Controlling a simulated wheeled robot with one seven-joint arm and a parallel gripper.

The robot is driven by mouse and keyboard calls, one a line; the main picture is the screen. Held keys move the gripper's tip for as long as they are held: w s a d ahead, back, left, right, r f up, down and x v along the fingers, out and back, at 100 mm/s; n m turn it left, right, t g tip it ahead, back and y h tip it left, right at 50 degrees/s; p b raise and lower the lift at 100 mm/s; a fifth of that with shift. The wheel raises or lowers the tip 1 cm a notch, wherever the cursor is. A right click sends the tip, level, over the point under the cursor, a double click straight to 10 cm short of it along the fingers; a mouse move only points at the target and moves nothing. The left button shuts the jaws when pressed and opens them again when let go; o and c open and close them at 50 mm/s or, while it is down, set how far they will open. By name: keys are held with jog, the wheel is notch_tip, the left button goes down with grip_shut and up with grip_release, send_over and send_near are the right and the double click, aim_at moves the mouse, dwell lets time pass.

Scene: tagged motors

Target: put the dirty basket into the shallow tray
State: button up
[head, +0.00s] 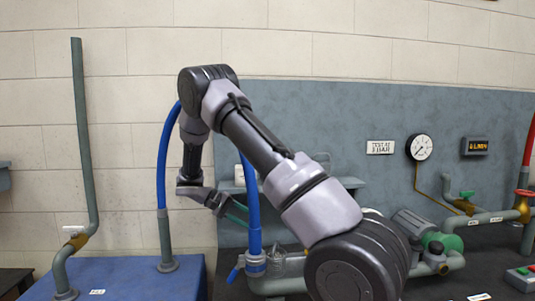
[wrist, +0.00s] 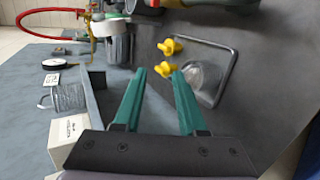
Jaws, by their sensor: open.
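My gripper (wrist: 158,74) is open, with two green fingers and nothing between them. In the head view my gripper (head: 238,213) is in the air in front of the wall panel, partly behind my arm. A rimmed rectangular tray (wrist: 233,62) lies on the dark bench, beyond and right of the fingers in the wrist view. A greyish see-through shape shows near its near end; I cannot tell whether it is a basket. A wire-like round item (wrist: 68,97) is at the left by the shelf. A small clear or wire item (head: 290,264) shows low in the head view. No dirt is discernible.
Two yellow knobs (wrist: 170,46) stand by the tray. A white box (wrist: 76,138) is by the shelf (wrist: 96,95). Blue hoses (head: 252,210) rise near my gripper. Pipes and a motor (head: 412,224) stand to the right. The blue bench top (head: 130,280) is largely open.

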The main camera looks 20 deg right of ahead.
jog(key=s+a+r+t+y, duration=0.2)
jog(key=s+r+t+y, duration=0.3)
jog(key=s+r, duration=0.7)
jog(key=s+a+r+m+t+y, duration=0.1)
jog(key=s+r+t+y, duration=0.5)
jog(key=s+r, duration=0.7)
notch_tip(320, 180, up, 3)
jog(key=shift+a+f+t+y, duration=0.2)
jog(key=shift+a+t+y, duration=0.15)
jog(key=shift+y, duration=0.55)
